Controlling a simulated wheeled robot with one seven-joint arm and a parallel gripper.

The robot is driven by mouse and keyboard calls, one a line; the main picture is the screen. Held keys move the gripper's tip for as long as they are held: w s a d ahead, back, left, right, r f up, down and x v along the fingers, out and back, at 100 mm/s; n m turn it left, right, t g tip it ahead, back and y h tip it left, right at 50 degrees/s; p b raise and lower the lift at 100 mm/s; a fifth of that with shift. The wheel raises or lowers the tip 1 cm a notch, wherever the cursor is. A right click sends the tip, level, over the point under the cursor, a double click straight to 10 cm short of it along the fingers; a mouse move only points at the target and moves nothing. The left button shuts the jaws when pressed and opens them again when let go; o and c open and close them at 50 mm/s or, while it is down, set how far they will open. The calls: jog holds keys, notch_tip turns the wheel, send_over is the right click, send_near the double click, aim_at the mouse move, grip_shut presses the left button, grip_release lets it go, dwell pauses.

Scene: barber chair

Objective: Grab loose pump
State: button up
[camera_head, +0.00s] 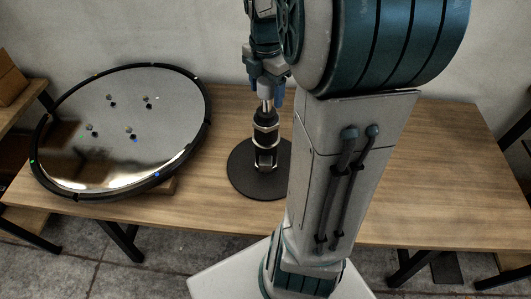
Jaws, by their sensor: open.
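The pump (265,138) stands upright on the wooden table, a dark cylinder with silver bands. A silver rod (266,104) rises from its top. Its lower end is on a round black base plate (242,181). My gripper (265,88) points down over the pump, its blue-grey fingers at the height of the rod's upper part. The fingers look apart, one on each side of the rod in this view. I cannot tell whether they touch it. The right edge of the base plate is hidden behind my arm.
A large round mirror-like disc (160,105) with a black rim and several small pegs lies tilted at the left of the wooden table (440,180). The table's right part looks clear. A pale wall (180,30) stands close behind. My arm covers the middle.

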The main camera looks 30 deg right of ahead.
jog(key=shift+f, duration=0.3)
grip_shut()
jog(key=shift+w+r, duration=0.15)
jog(key=shift+r, duration=0.1)
